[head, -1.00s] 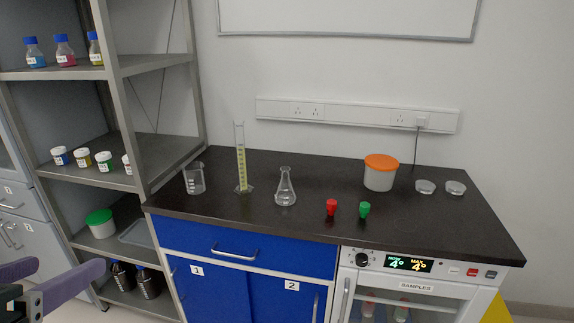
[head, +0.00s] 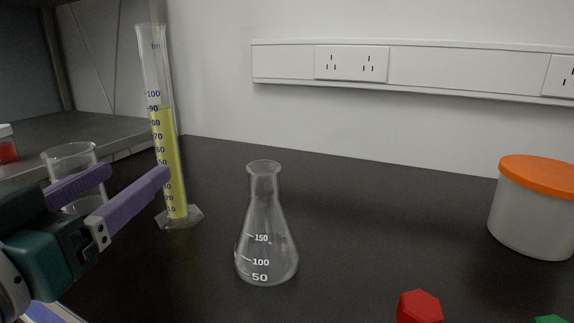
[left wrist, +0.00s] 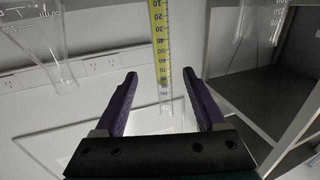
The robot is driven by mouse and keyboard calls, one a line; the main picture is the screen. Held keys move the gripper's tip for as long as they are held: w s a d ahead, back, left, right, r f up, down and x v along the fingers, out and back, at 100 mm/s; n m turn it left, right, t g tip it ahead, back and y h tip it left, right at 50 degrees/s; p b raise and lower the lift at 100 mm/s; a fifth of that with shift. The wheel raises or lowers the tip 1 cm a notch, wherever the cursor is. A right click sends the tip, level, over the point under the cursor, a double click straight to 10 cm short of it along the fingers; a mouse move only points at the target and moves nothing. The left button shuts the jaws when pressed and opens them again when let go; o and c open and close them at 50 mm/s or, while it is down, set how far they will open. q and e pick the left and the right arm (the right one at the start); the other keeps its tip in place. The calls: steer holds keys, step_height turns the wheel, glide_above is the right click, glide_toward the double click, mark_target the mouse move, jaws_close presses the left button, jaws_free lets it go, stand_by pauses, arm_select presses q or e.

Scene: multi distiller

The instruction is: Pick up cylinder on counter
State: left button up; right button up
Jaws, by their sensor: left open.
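The graduated cylinder (head: 163,150) is tall, clear and filled with yellow liquid to about the 90 mark. It stands upright on its base on the black counter (head: 350,225). In the left wrist view, the cylinder (left wrist: 160,45) appears upside down, in line with the gap between the fingers. My left gripper (head: 138,180) has purple fingers and is open, just left of and in front of the cylinder in the head view. In the left wrist view, the left gripper (left wrist: 162,88) shows nothing held. My right gripper is not in view.
A beaker (head: 75,165) stands behind the left gripper. An Erlenmeyer flask (head: 265,235) stands to the right of the cylinder. A white tub with an orange lid (head: 535,210) is at the right. Red (head: 420,307) and green (head: 552,319) pieces are at the front. A shelf (head: 70,130) borders the counter's left.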

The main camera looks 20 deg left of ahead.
mark_target(160, 147)
arm_select(q)
steer(key=x, duration=0.2)
steer(key=shift+w+p, duration=0.4)
steer(key=shift+a+p+x, duration=0.2)
steer(key=shift+p+x, duration=0.15)
steer(key=shift+x, duration=3.15)
steer(key=shift+s+r, duration=0.1)
steer(key=shift+r, duration=0.1)
steer(key=shift+c, duration=0.3)
jaws_close()
